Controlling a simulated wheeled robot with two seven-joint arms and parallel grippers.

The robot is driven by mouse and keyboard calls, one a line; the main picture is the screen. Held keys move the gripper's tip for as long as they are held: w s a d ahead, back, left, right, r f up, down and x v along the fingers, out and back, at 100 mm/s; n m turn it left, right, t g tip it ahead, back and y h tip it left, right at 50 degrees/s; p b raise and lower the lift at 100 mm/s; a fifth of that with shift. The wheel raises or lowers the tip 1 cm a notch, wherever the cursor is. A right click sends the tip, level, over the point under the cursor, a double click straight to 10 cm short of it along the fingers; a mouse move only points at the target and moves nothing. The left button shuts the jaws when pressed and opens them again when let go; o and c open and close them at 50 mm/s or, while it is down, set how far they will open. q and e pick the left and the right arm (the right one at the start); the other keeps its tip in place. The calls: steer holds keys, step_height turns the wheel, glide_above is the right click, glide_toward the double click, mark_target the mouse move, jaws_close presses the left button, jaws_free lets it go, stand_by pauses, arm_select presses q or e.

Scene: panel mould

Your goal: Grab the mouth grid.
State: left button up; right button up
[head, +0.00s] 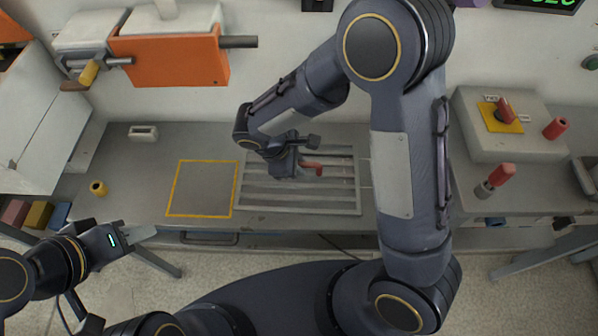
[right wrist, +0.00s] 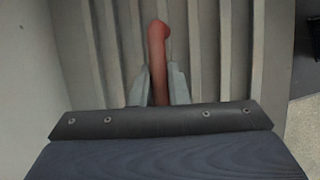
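The mouth grid is a grey slatted panel (head: 300,200) lying on the bench right of a yellow-outlined square. A red handle (head: 313,168) shows above its slats. My right gripper (head: 303,166) is over the grid at this handle. In the right wrist view the handle (right wrist: 158,50) stands between the two fingers (right wrist: 159,85), which sit close against both its sides with no clear gap. The slats (right wrist: 206,50) lie behind it. My left gripper (head: 140,235) is off the bench's front left, away from the grid; its finger opening cannot be made out.
The yellow-outlined square (head: 202,188) is empty. A small yellow ring (head: 98,188) and a pale block (head: 143,132) lie to the left. An orange machine (head: 170,58) stands at back left. A control box (head: 510,125) and a red-handled lever (head: 495,180) are at right.

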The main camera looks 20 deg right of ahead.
jaws_close()
